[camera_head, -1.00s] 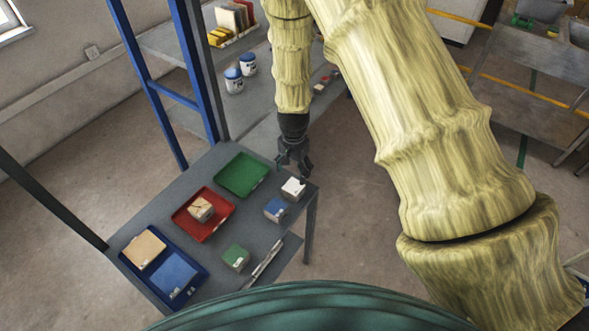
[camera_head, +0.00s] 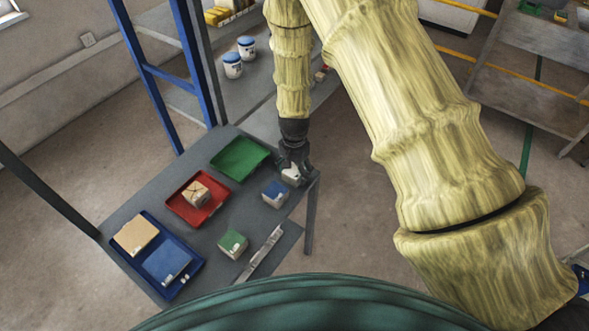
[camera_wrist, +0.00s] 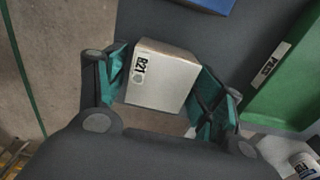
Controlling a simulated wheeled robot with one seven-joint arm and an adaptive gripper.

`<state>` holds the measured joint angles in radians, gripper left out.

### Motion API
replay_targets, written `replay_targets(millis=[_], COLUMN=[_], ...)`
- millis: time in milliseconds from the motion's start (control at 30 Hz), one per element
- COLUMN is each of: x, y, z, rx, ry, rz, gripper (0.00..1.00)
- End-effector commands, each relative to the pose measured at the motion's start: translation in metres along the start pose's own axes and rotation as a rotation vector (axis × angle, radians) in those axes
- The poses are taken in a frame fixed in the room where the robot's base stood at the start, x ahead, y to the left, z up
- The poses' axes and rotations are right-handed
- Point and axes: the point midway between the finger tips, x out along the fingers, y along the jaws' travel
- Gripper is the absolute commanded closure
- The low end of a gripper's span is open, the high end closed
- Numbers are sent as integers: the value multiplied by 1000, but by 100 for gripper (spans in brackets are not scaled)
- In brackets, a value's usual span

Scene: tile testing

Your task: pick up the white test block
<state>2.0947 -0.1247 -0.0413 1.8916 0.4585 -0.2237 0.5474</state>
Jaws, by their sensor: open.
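The white test block (camera_wrist: 164,70) stands on the grey table and shows a label reading "B21" in the wrist view. In the head view the white block (camera_head: 291,176) is partly hidden by my gripper (camera_head: 294,170), which is down over it near the table's right corner. In the wrist view my gripper (camera_wrist: 160,95) is open, with one green-padded finger on each side of the block. The left finger looks very close to the block; I cannot tell whether either finger touches it.
A blue block (camera_head: 275,193) and a green block (camera_head: 233,242) stand nearby on the table. A green tray (camera_head: 240,157), a red tray (camera_head: 216,206) with a cracked block (camera_head: 195,194), and a blue tray (camera_head: 191,280) with tan and blue tiles lie to the left.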

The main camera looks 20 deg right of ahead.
Motion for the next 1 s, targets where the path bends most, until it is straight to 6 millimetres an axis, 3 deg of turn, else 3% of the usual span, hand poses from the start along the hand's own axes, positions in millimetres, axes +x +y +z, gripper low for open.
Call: replay_targets(millis=[33,233,467,1000], x=[0,0,-3,-31], y=[0,0,0,0], z=[0,0,0,0], rx=[0,0,0,0], ry=[0,0,1,1], rz=[0,0,0,0], gripper=[32,68,68,68])
